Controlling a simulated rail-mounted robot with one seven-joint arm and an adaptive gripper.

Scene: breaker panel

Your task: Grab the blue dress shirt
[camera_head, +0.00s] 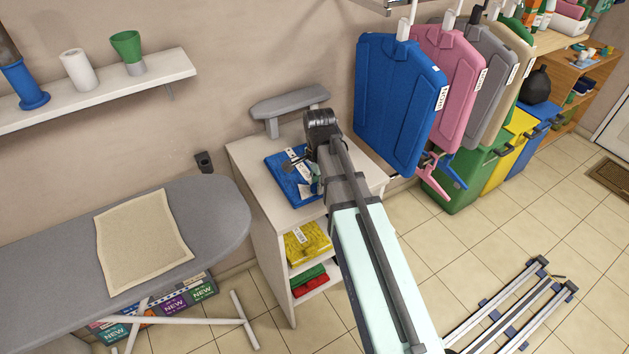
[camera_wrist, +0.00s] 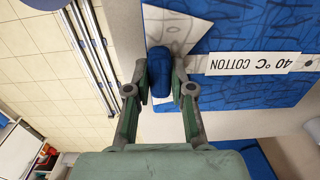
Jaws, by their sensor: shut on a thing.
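A folded blue shirt (camera_head: 285,182) with a white label lies on top of the white cabinet. In the wrist view its dark-patterned blue cloth (camera_wrist: 245,110) fills the upper right, with a label reading "40 °C COTTON". My gripper (camera_head: 316,180) is over the right edge of the shirt, partly hidden by my arm. In the wrist view the fingers of my gripper (camera_wrist: 163,78) are shut on a narrow blue piece at the shirt's edge. Another blue garment (camera_head: 398,105) hangs on the rail to the right, apart from my gripper.
The cabinet (camera_head: 275,255) holds yellow cloth (camera_head: 308,243) and red and green cloth on lower shelves. A grey ironing board (camera_head: 215,215) stands at left. Pink, grey and beige garments hang at right above several bins. A folded metal rack (camera_head: 515,310) lies on the floor.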

